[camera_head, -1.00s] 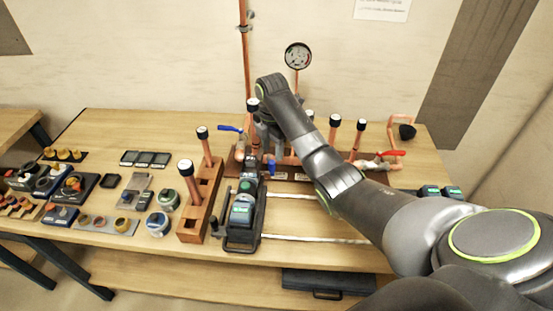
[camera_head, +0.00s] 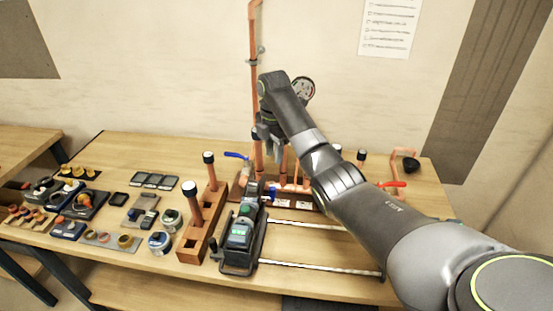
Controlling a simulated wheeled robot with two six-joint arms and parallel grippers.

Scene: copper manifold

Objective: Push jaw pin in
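The dark press tool (camera_head: 240,235), with a green-topped battery block, lies on the bench at the centre, its head toward the wall. The jaw pin is too small to make out at the tool's head (camera_head: 254,191). My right arm reaches in from the lower right. Its gripper (camera_head: 267,133) points down above and beyond the tool head, in front of the vertical copper pipe (camera_head: 254,85). The wrist and small size hide whether the fingers are open or hold anything. My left gripper is not in view.
A wooden rack (camera_head: 205,228) with black-capped copper tubes stands just left of the tool. The copper manifold (camera_head: 290,188), with blue and red valve handles, stands behind, partly hidden by my arm. Two pale rails (camera_head: 320,268) run right from the tool. Small parts and gauges cover the left bench.

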